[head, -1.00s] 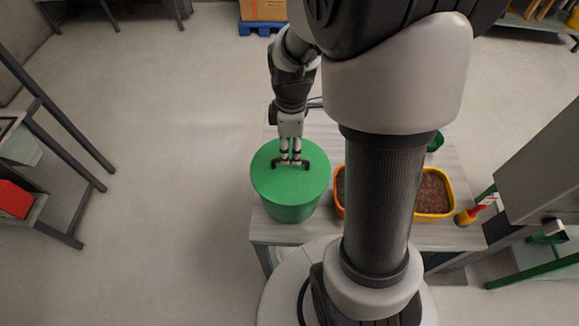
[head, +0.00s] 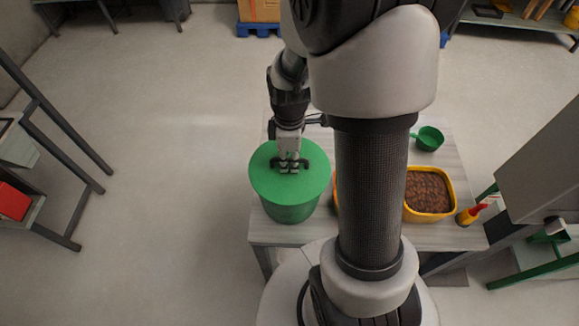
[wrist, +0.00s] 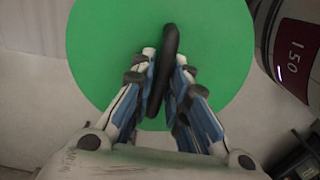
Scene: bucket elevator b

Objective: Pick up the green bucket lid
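The green bucket lid (head: 275,190) is a round flat disc on top of the green bucket (head: 291,214), which stands upright on the table. The lid has a black bar handle (wrist: 172,40) in its middle. My gripper (head: 289,167) is down at the handle, reaching from above and behind. In the wrist view my gripper (wrist: 166,66) has one finger on each side of the handle. A little green shows between the handle and the fingers, so they look open around it. The lower end of the handle is partly between the fingers.
The grey table (head: 282,235) also holds a yellow tub of brown pellets (head: 431,212), a green scoop (head: 430,139) and a red and yellow tool (head: 470,214). My arm hides the table's middle. A grey machine stands at the right.

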